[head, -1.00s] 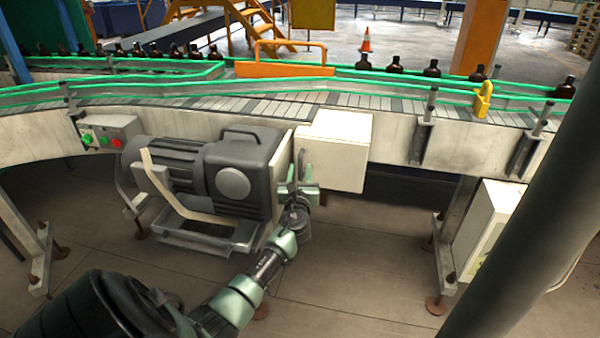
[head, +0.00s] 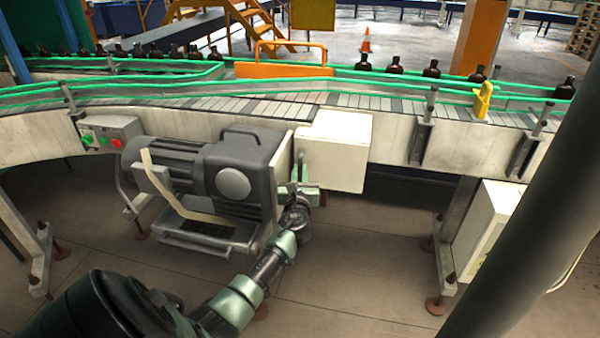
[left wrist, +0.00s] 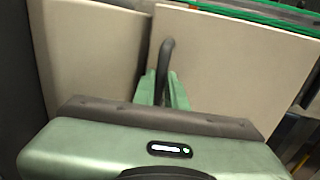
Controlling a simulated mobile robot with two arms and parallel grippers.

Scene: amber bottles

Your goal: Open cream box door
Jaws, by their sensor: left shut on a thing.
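The cream box (head: 342,148) is mounted on the conveyor's side, right of the grey motor. Its front door (left wrist: 235,80) fills much of the left wrist view and looks closed, with a dark bar handle (left wrist: 165,58) along its left edge. My left gripper (head: 302,183) is at the box's left edge in the head view. In the left wrist view its green fingers (left wrist: 164,88) are shut on the handle, one on either side. The handle's lower part is hidden between the fingers. My right gripper is not in view.
A large grey motor (head: 240,170) stands close left of my left gripper. The conveyor (head: 230,103) with green rails and amber bottles (head: 395,65) runs above. Another pale box (head: 490,225) is at the right. The floor in front of the cream box is clear.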

